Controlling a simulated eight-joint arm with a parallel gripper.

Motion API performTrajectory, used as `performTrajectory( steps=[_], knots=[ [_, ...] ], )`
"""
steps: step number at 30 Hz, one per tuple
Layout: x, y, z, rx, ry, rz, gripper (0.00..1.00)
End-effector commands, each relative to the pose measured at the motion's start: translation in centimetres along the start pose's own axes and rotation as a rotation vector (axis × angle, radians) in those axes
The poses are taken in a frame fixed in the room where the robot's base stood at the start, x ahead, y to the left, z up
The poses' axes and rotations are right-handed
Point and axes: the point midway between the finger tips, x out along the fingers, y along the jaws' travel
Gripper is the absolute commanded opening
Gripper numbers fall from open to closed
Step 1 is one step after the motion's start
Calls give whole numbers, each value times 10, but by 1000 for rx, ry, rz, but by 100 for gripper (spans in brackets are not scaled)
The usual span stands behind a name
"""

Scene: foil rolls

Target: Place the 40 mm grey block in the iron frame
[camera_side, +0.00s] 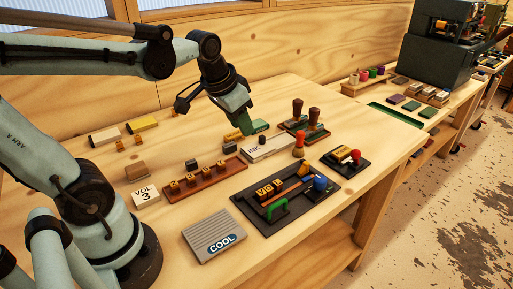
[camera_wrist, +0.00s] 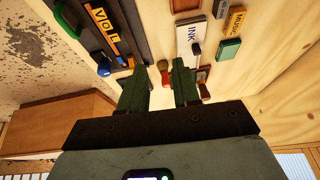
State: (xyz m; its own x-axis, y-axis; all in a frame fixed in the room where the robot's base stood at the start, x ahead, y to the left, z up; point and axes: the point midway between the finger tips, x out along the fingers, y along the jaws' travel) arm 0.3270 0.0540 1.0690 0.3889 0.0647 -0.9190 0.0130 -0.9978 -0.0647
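The dark iron frame (camera_side: 245,207) lies flat near the table's front edge in the side view, holding yellow letter pieces, an orange-brown strip, a green piece and a blue knob. Part of it shows in the wrist view (camera_wrist: 86,42). Small dark grey blocks sit at the wooden letter rack: one (camera_side: 190,164) and another (camera_side: 229,148). A third dark block (camera_side: 262,140) is on or against the white INK box. I cannot tell which is 40 mm. My gripper (camera_side: 243,122) hangs behind the INK box, fingers pointing down. In the wrist view its green fingers (camera_wrist: 158,68) are apart, with nothing held.
The brown letter rack (camera_side: 205,182), a COOL box (camera_side: 213,236) and a VOL 3 block (camera_side: 146,197) lie left of the frame. Wood-handled stamps (camera_side: 297,112) and a red-topped brush (camera_side: 299,146) stand behind it. A smaller dark tray (camera_side: 345,163) is to its right.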

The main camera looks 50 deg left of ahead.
Motion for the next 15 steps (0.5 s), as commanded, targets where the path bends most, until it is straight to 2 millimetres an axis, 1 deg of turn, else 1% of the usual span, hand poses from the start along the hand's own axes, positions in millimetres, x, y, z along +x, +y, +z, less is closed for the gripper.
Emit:
performTrajectory(
  steps=[1,6,10,11,15],
  knots=[
    [-2,13,9,4,38,9,31],
    [-2,41,30,-8,153,38,31],
    [-1,52,38,-16,203,56,31],
    [-1,53,39,-17,210,58,28],
    [0,56,41,-21,223,64,28]
  ],
)
